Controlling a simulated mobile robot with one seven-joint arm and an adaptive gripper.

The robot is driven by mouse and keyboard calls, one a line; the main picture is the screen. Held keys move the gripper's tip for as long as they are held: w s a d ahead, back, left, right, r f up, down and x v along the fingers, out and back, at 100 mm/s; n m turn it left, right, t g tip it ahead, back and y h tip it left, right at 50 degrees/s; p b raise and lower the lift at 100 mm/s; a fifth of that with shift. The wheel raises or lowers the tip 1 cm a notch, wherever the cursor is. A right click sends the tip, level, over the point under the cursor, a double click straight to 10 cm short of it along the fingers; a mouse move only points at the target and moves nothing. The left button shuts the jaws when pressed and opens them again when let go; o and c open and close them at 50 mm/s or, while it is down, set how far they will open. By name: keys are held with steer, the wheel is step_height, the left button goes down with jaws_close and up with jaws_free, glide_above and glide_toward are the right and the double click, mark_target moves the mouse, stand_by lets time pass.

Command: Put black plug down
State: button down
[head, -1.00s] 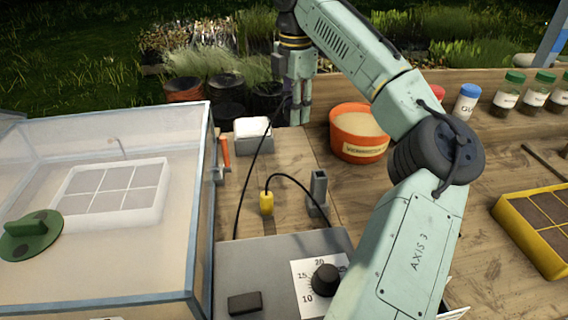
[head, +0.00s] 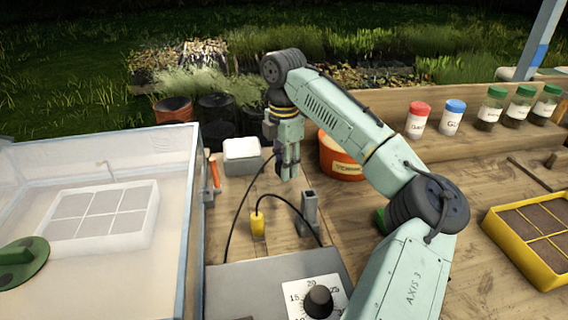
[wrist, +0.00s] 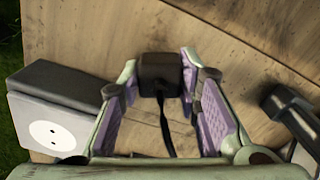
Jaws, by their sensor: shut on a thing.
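The black plug (wrist: 160,70) is between the two finger pads of my gripper (wrist: 158,82) in the wrist view, with its black cable hanging away below it. My gripper (head: 288,172) is shut on the plug, pointing down over the wooden table; the plug is hard to make out in the head view. Bare wood shows beyond the plug; whether it touches the table I cannot tell. A grey socket box with a white two-hole face (wrist: 58,132) is left of the gripper, apart from it; it also shows in the head view (head: 242,149).
A grey upright holder (head: 309,208) and a yellow connector (head: 257,223) stand nearer the grey dial box (head: 235,278). An orange tub (head: 340,160) is right of the gripper, partly behind my arm. A clear-lidded case (head: 188,215) fills the left. Bare table (head: 285,210) lies nearer than the gripper.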

steer(key=shift+f, duration=0.25)
steer(key=shift+f, duration=0.3)
steer(key=c, duration=1.2)
jaws_free()
step_height(320, 180, up, 13)
steer(key=shift+r, duration=0.1)
